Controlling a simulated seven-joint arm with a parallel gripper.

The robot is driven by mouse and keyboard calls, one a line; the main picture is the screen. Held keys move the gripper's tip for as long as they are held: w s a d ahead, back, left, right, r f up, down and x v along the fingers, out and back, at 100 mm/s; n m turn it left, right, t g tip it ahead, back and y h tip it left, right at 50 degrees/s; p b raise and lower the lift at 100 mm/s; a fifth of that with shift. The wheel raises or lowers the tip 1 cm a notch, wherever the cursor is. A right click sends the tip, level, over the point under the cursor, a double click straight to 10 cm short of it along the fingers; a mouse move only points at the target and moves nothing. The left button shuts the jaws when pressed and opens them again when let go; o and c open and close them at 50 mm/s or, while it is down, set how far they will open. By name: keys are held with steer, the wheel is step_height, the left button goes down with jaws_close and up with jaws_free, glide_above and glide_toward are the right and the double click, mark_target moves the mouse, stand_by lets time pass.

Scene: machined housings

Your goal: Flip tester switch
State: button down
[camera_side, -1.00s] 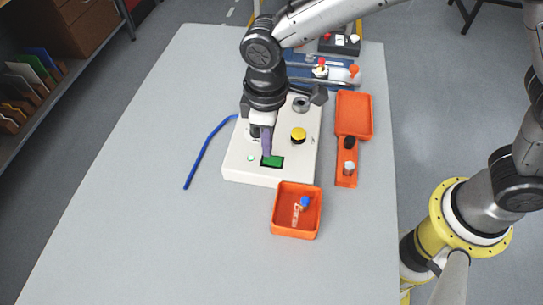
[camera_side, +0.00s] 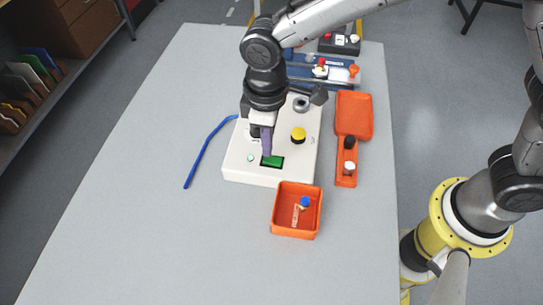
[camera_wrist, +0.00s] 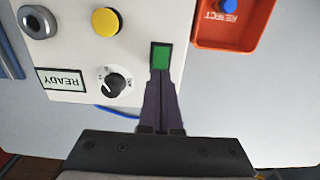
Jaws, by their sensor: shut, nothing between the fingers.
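The tester (camera_side: 240,170) is a white box on the table. Its green rocker switch (camera_side: 272,161) sits in a dark recess near the box's front edge, and it also shows in the wrist view (camera_wrist: 161,57). My gripper (camera_side: 267,154) points down with its fingers together and empty, the tips right at the green switch. In the wrist view the fingertips (camera_wrist: 160,76) meet the switch's lower edge; I cannot tell whether they touch it. A yellow button (camera_side: 298,134), a black knob (camera_wrist: 114,84) and a READY display (camera_wrist: 61,80) are also on the tester.
An orange bin (camera_side: 284,225) marked REJECT, with a blue-ended part inside, stands close in front of the tester. Orange trays (camera_side: 354,114) lie to the right. A blue cable (camera_side: 204,155) lies at left, where the table (camera_side: 120,220) is largely clear.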

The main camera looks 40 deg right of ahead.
steer(key=shift+f, duration=1.05)
stand_by(0.8)
steer(key=shift+r, duration=3.55)
steer(key=shift+w+d, duration=0.2)
steer(key=s+d+r+m+t+y, duration=0.1)
steer(key=d+r+m+t, duration=0.15)
steer(key=d+r, duration=0.55)
steer(key=s+d+r+m+t, duration=0.1)
steer(key=s+d+r+m, duration=0.15)
steer(key=d+r, duration=0.6)
steer(key=s+d+f+m+t, duration=0.1)
steer(key=s+d+f+m, duration=0.1)
steer(key=s+d+f, duration=0.2)
steer(key=s+d+f+m+t+h, duration=0.1)
steer(key=s+d+f+m, duration=0.1)
steer(key=s+d+f, duration=0.2)
steer(key=s+d, duration=0.3)
steer(key=s, duration=0.3)
